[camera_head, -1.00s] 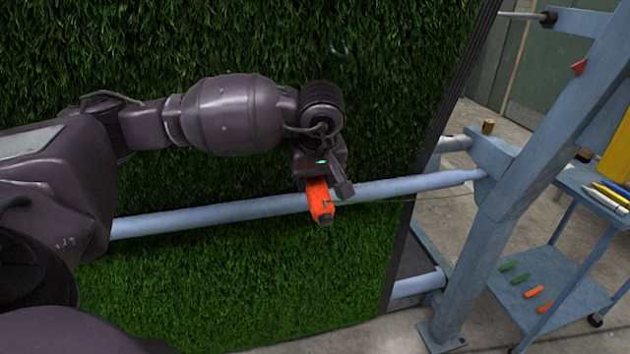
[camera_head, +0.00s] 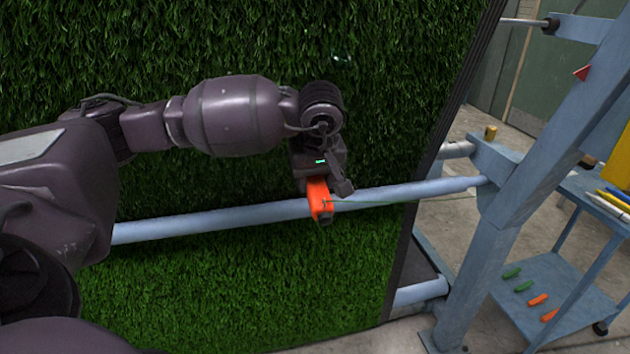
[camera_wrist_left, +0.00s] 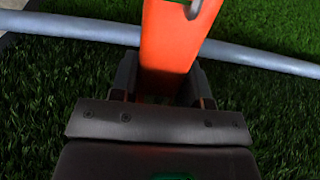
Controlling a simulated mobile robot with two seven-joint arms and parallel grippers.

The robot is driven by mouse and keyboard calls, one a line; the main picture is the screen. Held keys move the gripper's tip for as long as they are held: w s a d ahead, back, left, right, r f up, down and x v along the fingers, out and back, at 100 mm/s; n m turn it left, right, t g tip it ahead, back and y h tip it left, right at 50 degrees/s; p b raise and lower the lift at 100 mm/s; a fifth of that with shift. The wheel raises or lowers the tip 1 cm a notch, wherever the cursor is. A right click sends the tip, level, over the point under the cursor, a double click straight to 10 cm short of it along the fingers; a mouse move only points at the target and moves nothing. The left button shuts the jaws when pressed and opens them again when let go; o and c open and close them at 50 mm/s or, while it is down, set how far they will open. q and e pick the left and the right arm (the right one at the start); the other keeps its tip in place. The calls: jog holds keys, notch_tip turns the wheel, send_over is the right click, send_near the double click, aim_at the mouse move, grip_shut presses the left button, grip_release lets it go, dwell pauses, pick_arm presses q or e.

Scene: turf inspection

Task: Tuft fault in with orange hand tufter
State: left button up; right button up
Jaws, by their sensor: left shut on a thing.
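The orange hand tufter (camera_head: 319,198) is held in my left gripper (camera_head: 322,181), in front of the green turf (camera_head: 220,275). It also shows in the left wrist view (camera_wrist_left: 170,45), standing out between the two dark fingers of the left gripper (camera_wrist_left: 160,85). The gripper is shut on it. In the head view a thin green strand runs from the tufter to the right. A small pale spot (camera_head: 342,58) shows on the turf above the gripper; I cannot tell whether it is the fault. My right gripper is not in view.
A pale blue roller bar (camera_head: 220,220) crosses the turf close behind the tufter. A blue frame post (camera_head: 530,170) stands at the right. Beyond it is a blue cart (camera_head: 550,280) with green and orange pieces on its lower shelf and pens (camera_head: 608,198) on top.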

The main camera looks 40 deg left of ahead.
pick_arm(q)
jog(key=shift+w, duration=0.1)
jog(key=shift+w+d+b, duration=0.3)
jog(key=shift+w+d, duration=0.05)
jog(key=shift+d, duration=0.05)
jog(key=shift+w+d, duration=0.2)
jog(key=shift+w, duration=0.1)
jog(key=shift+w+d, duration=0.1)
jog(key=shift+w, duration=0.05)
jog(key=shift+w+d+r+b, duration=0.2)
jog(key=shift+w+d+b, duration=0.1)
jog(key=shift+w+b, duration=0.15)
jog(key=shift+s+a+f, duration=0.1)
jog(key=shift+s+a, duration=0.45)
jog(key=shift+s, duration=0.15)
